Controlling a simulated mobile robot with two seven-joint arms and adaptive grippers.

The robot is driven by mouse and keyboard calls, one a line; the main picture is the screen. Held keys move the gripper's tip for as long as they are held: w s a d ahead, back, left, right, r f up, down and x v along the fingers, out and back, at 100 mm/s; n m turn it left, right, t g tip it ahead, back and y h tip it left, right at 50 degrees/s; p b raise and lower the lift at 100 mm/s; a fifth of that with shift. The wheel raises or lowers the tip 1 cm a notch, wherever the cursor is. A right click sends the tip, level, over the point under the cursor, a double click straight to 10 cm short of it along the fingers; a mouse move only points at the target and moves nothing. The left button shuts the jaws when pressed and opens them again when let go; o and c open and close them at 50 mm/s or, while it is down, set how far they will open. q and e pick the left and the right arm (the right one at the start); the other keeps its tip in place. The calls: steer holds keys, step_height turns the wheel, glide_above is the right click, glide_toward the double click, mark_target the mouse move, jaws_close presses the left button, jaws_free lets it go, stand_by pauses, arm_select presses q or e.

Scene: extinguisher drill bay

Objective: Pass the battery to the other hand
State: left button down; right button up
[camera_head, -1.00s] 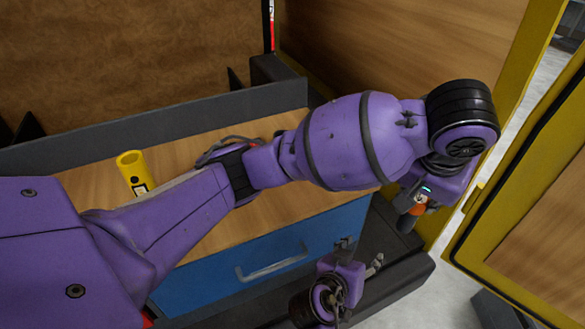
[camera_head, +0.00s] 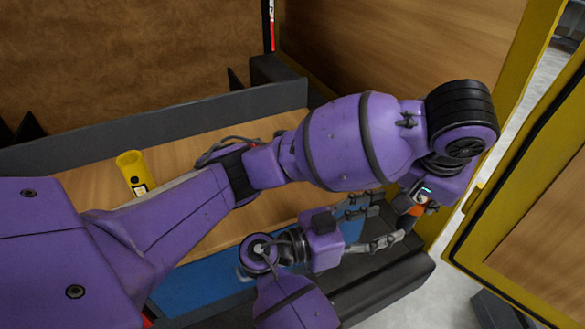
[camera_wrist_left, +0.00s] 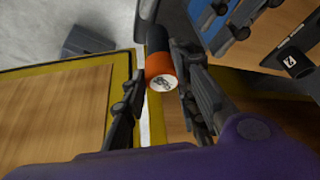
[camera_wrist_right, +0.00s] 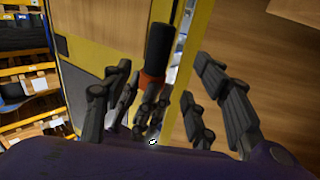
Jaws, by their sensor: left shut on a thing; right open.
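The battery is a black cylinder with an orange band and a pale printed end (camera_head: 418,208). It shows clearly in the left wrist view (camera_wrist_left: 161,68) and the right wrist view (camera_wrist_right: 158,55). My left gripper (camera_wrist_left: 158,88) is shut on its orange end, and the black end sticks out. In the head view the left hand is partly hidden behind its wrist. My right gripper (camera_head: 391,217) is open and empty just left of the battery, its fingers pointing at it. In the right wrist view the battery stands between the open right fingers (camera_wrist_right: 165,80), apparently farther out.
A yellow cylinder (camera_head: 131,172) stands on the wooden worktop (camera_head: 185,157) at the left. A yellow-framed panel (camera_head: 530,190) is close on the right. Shelves (camera_wrist_right: 30,85) show in the right wrist view. My left arm crosses above the worktop.

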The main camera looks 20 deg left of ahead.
mark_target(406, 221)
steer(key=x, duration=0.6)
steer(key=shift+w+d, duration=0.1)
steer(key=shift+w, duration=0.05)
steer(key=c, duration=1.3)
arm_select(q)
steer(key=c, duration=1.3)
jaws_free()
arm_select(e)
jaws_close()
